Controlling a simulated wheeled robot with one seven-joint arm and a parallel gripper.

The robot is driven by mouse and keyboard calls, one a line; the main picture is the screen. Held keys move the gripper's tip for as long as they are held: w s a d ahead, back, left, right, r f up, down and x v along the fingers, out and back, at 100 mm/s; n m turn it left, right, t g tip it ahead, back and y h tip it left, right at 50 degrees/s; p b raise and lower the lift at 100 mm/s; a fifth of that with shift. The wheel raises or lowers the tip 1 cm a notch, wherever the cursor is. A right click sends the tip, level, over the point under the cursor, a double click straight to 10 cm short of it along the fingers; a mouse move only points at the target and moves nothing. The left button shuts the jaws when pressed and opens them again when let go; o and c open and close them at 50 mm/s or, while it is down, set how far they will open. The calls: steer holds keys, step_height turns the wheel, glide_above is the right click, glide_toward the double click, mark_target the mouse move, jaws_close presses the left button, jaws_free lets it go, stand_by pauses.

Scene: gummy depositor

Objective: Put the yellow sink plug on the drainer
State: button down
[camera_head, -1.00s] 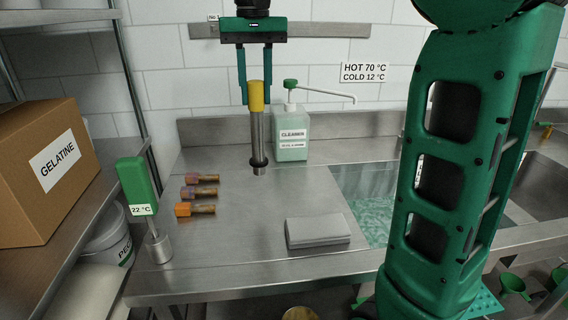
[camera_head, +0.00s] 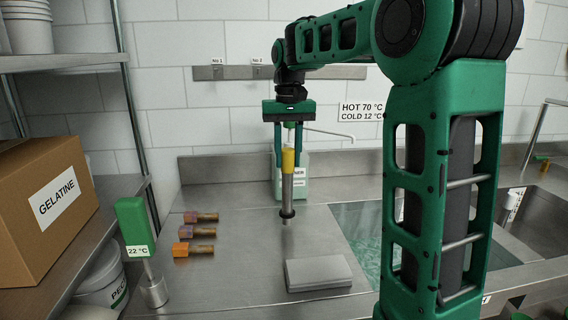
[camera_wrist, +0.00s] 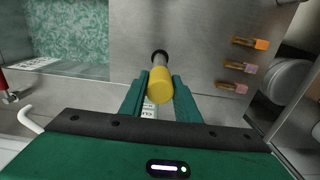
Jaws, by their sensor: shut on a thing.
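The yellow sink plug has a yellow top (camera_head: 289,159) and a long metal shaft with a dark ring near its lower end. My gripper (camera_head: 288,160) is shut on its yellow top and holds it upright above the steel drainer (camera_head: 240,252). The plug's lower end appears above the drainer surface; I cannot tell the exact gap. In the wrist view the yellow top (camera_wrist: 160,86) is between the two green fingers (camera_wrist: 158,95), with the shaft pointing away. The drainer also shows in the wrist view (camera_wrist: 200,30).
Several orange and purple-ended plugs (camera_head: 197,232) lie at the drainer's left. A grey block (camera_head: 318,273) lies at its front. A cleaner bottle (camera_head: 303,189) stands behind the held plug. The water-filled basin (camera_head: 365,225) is to the right. A green thermometer (camera_head: 135,226) stands front left.

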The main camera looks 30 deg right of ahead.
steer(key=shift+f, duration=0.8)
steer(key=c, duration=1.3)
jaws_free()
steer(key=shift+c, duration=0.2)
step_height(320, 180, up, 12)
steer(key=shift+r, duration=0.1)
steer(key=shift+m, duration=0.9)
steer(key=s+f, duration=0.9)
steer(key=s, duration=0.1)
steer(key=s+d+f, duration=0.1)
steer(key=s+f, duration=0.8)
steer(key=s, duration=0.2)
steer(key=s+d+f, duration=0.1)
steer(key=s+f, duration=0.7)
steer(key=s, duration=0.2)
steer(key=shift+s+d+f, duration=0.1)
steer(key=shift+s+f, duration=0.3)
